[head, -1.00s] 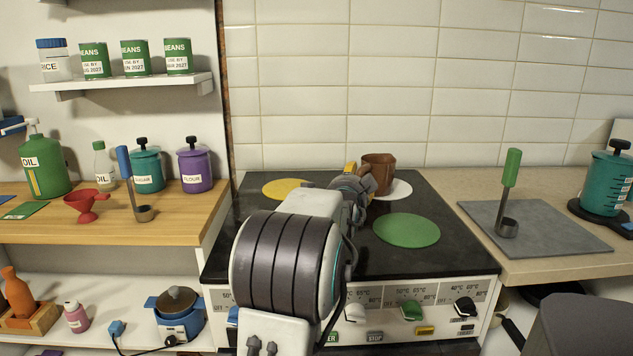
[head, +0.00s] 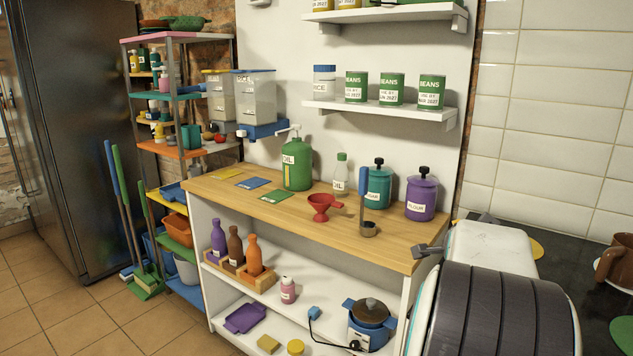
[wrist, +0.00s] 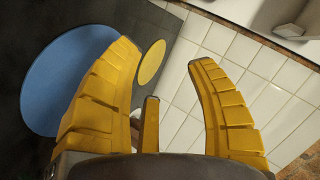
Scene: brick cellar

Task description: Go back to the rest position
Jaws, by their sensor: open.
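My gripper (wrist: 160,60) shows in the wrist view, with its yellow fingers spread apart and nothing between them.
Open tiled floor (head: 110,320) lies at left.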

